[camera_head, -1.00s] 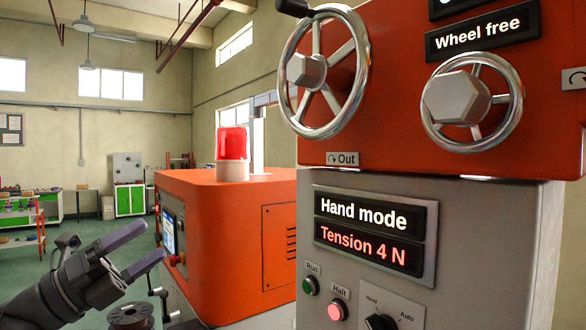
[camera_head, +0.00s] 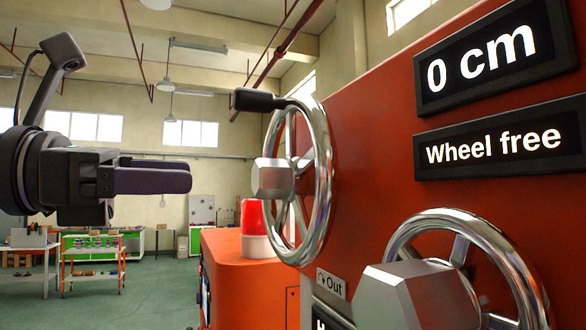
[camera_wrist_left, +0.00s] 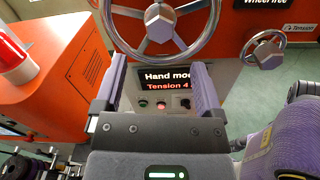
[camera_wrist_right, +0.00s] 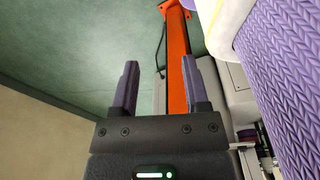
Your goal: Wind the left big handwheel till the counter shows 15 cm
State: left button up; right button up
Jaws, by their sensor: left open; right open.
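The left big handwheel (camera_head: 320,205) has a chrome rim, a hexagonal hub and a black crank knob (camera_head: 260,100) at its upper left. It stands on the red machine face, and it also shows ahead in the left wrist view (camera_wrist_left: 160,52). The counter (camera_head: 482,58) reads 0 cm. My left gripper (camera_head: 190,178) is open and empty, left of the wheel at about hub height, with a gap between. In the left wrist view its two fingers are spread below the hub. My right gripper (camera_wrist_right: 163,75) is open and empty, away from the wheel.
A display (camera_head: 492,146) reads "Wheel free". A second handwheel (camera_head: 530,290) sits lower right, labelled Tension in the left wrist view. The orange cabinet (camera_head: 235,270) with a red beacon (camera_head: 253,215) stands behind the wheel. An orange post (camera_wrist_right: 178,60) shows near my right gripper.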

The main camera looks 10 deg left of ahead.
aim_at(255, 177)
pick_arm(q)
jog(key=p+x, duration=0.2)
jog(key=x, duration=0.5)
jog(key=shift+w+d+r, duration=0.1)
jog(key=shift+d, duration=0.05)
jog(key=shift+w+d, duration=0.3)
jog(key=shift+d, duration=0.1)
pick_arm(e)
jog(key=shift+s+a+r, duration=0.15)
jog(key=shift+a+r, duration=0.2)
jog(key=shift+r, duration=0.25)
jog(key=shift+s+a+r, duration=0.1)
jog(key=shift+a+r, duration=0.25)
jog(key=shift+r, duration=0.2)
pick_arm(q)
grip_shut()
pick_arm(e)
jog(key=shift+d, duration=0.2)
